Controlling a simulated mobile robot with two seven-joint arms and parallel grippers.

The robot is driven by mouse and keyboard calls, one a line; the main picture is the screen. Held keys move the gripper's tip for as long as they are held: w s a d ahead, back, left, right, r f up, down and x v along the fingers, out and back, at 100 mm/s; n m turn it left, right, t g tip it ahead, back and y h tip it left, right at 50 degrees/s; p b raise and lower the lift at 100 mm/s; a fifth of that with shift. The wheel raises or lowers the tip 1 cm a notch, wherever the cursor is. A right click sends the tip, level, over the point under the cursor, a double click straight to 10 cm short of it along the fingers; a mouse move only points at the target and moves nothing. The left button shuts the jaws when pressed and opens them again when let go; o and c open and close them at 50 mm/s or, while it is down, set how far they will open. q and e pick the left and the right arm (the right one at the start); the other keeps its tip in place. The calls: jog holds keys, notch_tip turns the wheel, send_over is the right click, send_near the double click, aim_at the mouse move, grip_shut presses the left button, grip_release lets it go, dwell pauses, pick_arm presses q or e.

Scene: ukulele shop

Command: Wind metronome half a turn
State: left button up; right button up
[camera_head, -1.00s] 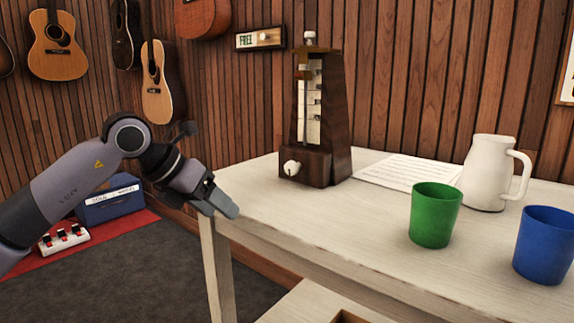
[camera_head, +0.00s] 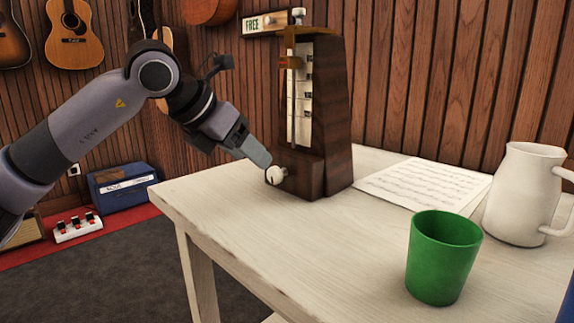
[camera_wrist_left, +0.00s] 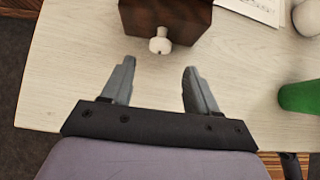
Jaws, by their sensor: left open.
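The dark wooden metronome (camera_head: 325,115) stands upright on the pale table, its scale and pendulum facing left. Its white winding key (camera_head: 276,175) sticks out low on the front. In the left wrist view the key (camera_wrist_left: 160,42) lies ahead of the fingers, roughly centred between them, below the metronome's brown base (camera_wrist_left: 168,15). My left gripper (camera_head: 258,155) is just short of the key in the head view. In the left wrist view the left gripper (camera_wrist_left: 157,85) is open and empty, with bare table between its fingers. My right gripper is not in view.
The table (camera_head: 330,235) has clear room in front of the metronome. A music sheet (camera_head: 425,183) lies to its right, near a white jug (camera_head: 522,195) and a green cup (camera_head: 443,258). A sliver of blue shows at the right edge. Guitars hang on the wall behind.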

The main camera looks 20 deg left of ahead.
aim_at(272, 174)
pick_arm(q)
jog(key=b+x, duration=0.1)
jog(key=x, duration=0.5)
jog(key=shift+f+b, duration=0.1)
jog(key=shift+b, duration=0.25)
jog(key=shift+w+d+f, duration=0.15)
jog(key=shift+w+f, duration=0.2)
jog(key=shift+w, duration=0.05)
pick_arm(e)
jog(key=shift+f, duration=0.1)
